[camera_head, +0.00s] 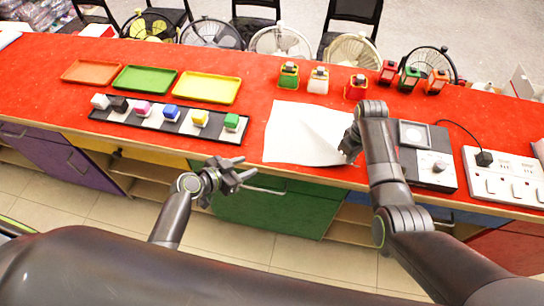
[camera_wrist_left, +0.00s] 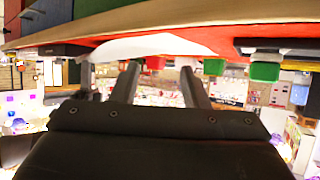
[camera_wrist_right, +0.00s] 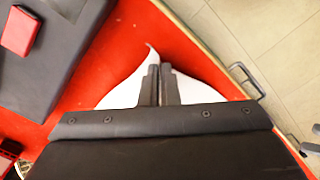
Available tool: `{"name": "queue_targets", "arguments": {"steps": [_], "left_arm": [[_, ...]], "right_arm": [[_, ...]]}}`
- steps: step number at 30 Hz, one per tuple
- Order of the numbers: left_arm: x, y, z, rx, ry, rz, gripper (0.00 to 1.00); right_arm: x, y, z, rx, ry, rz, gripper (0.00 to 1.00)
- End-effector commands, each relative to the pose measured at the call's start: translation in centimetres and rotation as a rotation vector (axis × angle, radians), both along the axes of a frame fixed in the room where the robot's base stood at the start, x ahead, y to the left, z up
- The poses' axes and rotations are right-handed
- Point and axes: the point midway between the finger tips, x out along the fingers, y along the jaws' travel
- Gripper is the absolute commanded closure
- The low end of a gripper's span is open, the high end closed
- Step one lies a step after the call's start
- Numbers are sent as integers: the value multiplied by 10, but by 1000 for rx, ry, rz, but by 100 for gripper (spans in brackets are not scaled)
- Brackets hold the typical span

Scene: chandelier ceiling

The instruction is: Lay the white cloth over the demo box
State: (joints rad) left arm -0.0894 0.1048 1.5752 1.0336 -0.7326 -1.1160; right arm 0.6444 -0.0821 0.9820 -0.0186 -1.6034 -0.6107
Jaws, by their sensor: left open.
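The white cloth (camera_head: 295,135) lies on the red counter with its right part raised in a fold. It also shows in the right wrist view (camera_wrist_right: 125,92) and in the left wrist view (camera_wrist_left: 150,45). My right gripper (camera_head: 350,150) is at the cloth's right edge, its fingers (camera_wrist_right: 161,80) close together with a peak of cloth between them. The dark box (camera_head: 420,178), which I take as the demo box, sits just right of my right forearm, uncovered, with a light square panel on top. My left gripper (camera_head: 240,178) is open and empty in front of the counter edge, left of the cloth.
A black strip (camera_head: 150,122) with several coloured blocks lies left of the cloth, with orange, green and yellow trays (camera_head: 207,87) behind. Small lanterns (camera_head: 410,80) stand at the back. A white socket panel (camera_head: 505,175) and a black plug with cable lie right of the box.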

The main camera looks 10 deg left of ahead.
Motion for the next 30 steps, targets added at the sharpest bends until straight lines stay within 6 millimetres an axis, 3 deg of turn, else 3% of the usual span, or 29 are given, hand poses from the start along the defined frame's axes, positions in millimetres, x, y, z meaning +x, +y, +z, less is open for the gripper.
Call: {"name": "queue_targets", "arguments": {"steps": [5, 21, 30], "left_arm": [[6, -3, -2, -6, -11, 7, 59], [59, -42, -36, -6, -5, 5, 59], [71, -50, -44, -4, -8, 6, 59]], "right_arm": [[0, 0, 0, 0, 0, 0, 100], [0, 0, 0, 0, 0, 0, 100], [0, 0, 0, 0, 0, 0, 100]]}}
